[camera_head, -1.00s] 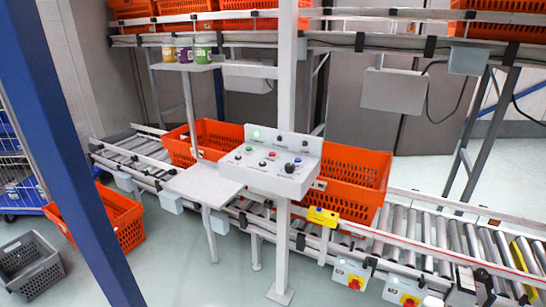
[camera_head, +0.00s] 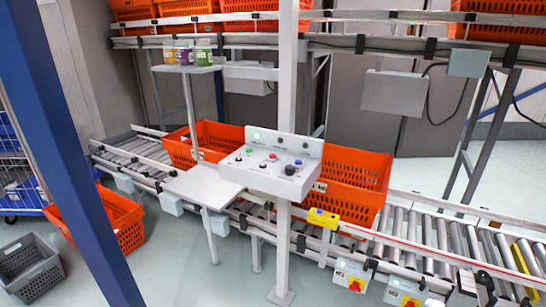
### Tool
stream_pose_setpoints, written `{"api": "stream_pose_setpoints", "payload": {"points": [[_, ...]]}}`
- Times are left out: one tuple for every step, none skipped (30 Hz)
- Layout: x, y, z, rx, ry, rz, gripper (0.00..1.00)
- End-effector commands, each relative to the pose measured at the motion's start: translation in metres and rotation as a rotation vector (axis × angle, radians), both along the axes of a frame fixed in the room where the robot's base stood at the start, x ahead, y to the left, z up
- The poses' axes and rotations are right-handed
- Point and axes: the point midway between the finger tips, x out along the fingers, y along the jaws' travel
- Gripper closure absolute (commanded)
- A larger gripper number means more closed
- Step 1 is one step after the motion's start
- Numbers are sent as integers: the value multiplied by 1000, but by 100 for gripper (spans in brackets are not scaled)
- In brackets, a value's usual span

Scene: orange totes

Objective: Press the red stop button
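A light grey control panel (camera_head: 262,178) stands on a white post in the middle of the head view. A small red button (camera_head: 273,155) sits on its sloped top, near the upright back plate. Near it are a green button (camera_head: 250,150), a blue button (camera_head: 298,162) and a larger black knob (camera_head: 290,169). My gripper is not in view, and nothing covers the red button.
A small grey shelf (camera_head: 202,186) adjoins the panel's left side. Behind it are orange totes (camera_head: 350,180) on a roller conveyor (camera_head: 450,240). Red-and-yellow switches (camera_head: 355,286) sit low in front. A blue post (camera_head: 65,150) crosses the left side. A grey crate (camera_head: 30,268) stands on the floor.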

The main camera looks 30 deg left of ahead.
Motion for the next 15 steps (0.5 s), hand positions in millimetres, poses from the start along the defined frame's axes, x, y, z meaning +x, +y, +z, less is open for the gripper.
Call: {"api": "stream_pose_setpoints", "payload": {"points": [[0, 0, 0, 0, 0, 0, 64], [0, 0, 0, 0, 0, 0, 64], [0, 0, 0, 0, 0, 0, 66], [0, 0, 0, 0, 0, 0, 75], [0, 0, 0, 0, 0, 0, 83], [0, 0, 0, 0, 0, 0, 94], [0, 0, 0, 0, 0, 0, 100], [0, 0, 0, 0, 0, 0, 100], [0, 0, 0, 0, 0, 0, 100], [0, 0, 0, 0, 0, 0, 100], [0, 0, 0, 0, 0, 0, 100], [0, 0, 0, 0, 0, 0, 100], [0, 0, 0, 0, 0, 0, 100], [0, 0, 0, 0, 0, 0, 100], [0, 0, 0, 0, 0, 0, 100]]}}
